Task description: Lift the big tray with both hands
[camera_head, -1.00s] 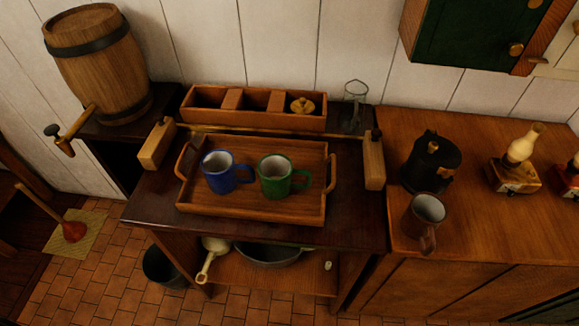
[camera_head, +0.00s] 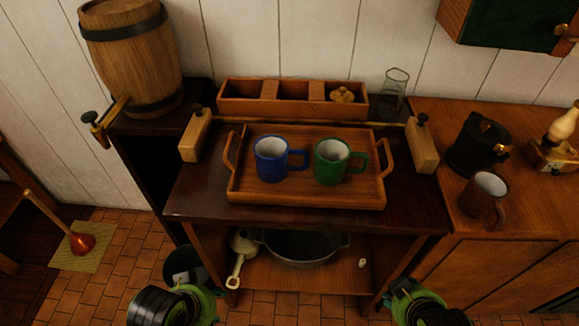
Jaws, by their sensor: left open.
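The big tray (camera_head: 300,197) is a wooden rectangle with raised sides and a looped handle at each end: the left handle (camera_head: 230,150) and the right handle (camera_head: 388,157). It lies flat on a dark wooden table (camera_head: 200,195). A blue mug (camera_head: 271,160) and a green mug (camera_head: 331,162) stand upright in it. My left gripper (camera_head: 182,279) is low at the bottom left, open and apart from the tray. My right gripper (camera_head: 402,288) is low at the bottom right, also apart from the tray; its fingers are too dark to read.
Behind the tray are a divided wooden box (camera_head: 290,108) and a glass (camera_head: 394,92). Wooden blocks (camera_head: 195,136) (camera_head: 422,146) flank the tray. A barrel (camera_head: 130,60) stands left; a brown mug (camera_head: 482,196) and black pot (camera_head: 477,145) stand right. A pan (camera_head: 300,246) sits below.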

